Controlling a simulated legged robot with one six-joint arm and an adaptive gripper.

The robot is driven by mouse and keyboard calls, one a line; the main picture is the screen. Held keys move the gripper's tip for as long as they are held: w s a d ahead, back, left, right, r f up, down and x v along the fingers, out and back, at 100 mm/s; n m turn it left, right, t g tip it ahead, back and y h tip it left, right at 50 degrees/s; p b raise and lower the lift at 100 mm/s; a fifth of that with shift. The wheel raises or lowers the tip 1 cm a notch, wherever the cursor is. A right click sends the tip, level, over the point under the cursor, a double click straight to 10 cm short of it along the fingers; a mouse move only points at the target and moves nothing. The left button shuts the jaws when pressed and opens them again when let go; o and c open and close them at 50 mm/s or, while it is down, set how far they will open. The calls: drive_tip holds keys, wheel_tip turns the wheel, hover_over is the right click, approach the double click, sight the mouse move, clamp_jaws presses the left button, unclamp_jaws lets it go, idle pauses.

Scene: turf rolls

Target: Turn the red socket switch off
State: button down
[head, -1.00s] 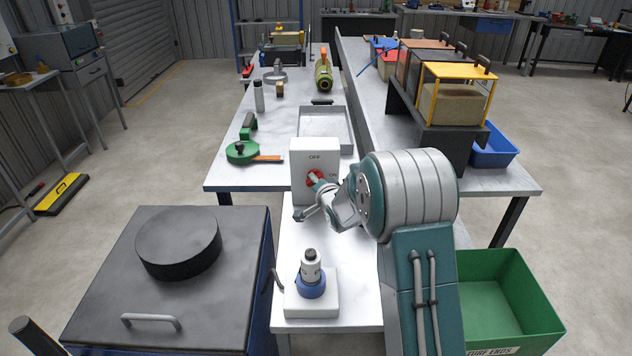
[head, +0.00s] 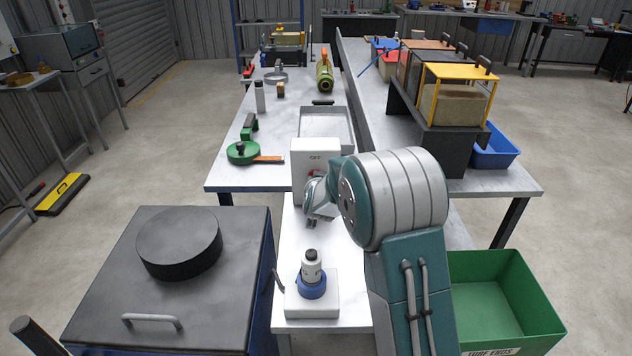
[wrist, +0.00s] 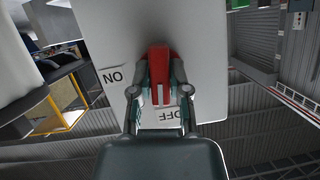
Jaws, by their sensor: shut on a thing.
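The red switch (wrist: 159,62) is a rotary handle on the face of a white box (head: 330,152), which stands upright on the bench. The wrist view shows the box nearly upside down, with the OFF label (wrist: 178,118) below and the ON label (wrist: 112,76) at the left. My gripper (wrist: 160,78) is shut on the red handle, one finger on each side. The handle's white line points down, towards the OFF label. In the head view my wrist hides most of the handle; only a bit of red shows.
A white socket block (head: 312,306) with a blue and grey plug (head: 312,284) stands at the bench's near end. A green tape reel (head: 243,153) and a metal tray (head: 325,124) lie behind. A green bin (head: 500,300) is at the right, a dark-topped cabinet (head: 110,270) at the left.

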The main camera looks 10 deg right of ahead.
drive_tip(key=shift+s+a+f+n+h, duration=0.1)
drive_tip(key=shift+s+f+n+h, duration=0.05)
drive_tip(key=shift+f+n+h, duration=0.3)
drive_tip(key=shift+n, duration=0.25)
drive_tip(key=c, duration=0.7)
unclamp_jaws()
drive_tip(key=shift+o, duration=0.5)
drive_tip(key=shift+r, duration=0.2)
drive_tip(key=shift+r, duration=0.1)
